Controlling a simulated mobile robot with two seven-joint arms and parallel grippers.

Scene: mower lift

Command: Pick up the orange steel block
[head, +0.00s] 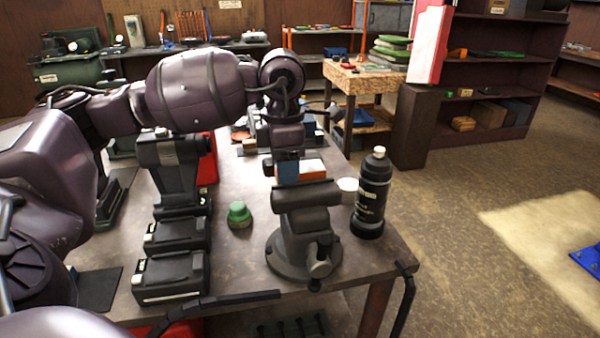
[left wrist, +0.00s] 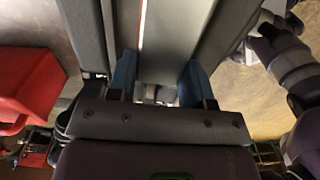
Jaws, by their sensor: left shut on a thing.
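The orange steel block (head: 314,169) has a pale top and an orange side, and sits at the top of the dark bench vise (head: 305,195). My left gripper (head: 288,172) points down over it, one blue finger showing in front of the block. In the left wrist view my left gripper (left wrist: 158,88) has its two blue fingers on either side of the block (left wrist: 170,40), which lies between two dark vise jaws. The gripper is shut on the block. I cannot tell whether the block touches the jaws. My right gripper is not in view.
A black bottle (head: 372,195) stands just right of the vise, with a white round item (head: 348,185) between them. A green-capped item (head: 239,214) and a battery-based power tool (head: 172,230) stand to the left. The table's right edge is close; open floor (head: 470,270) lies beyond.

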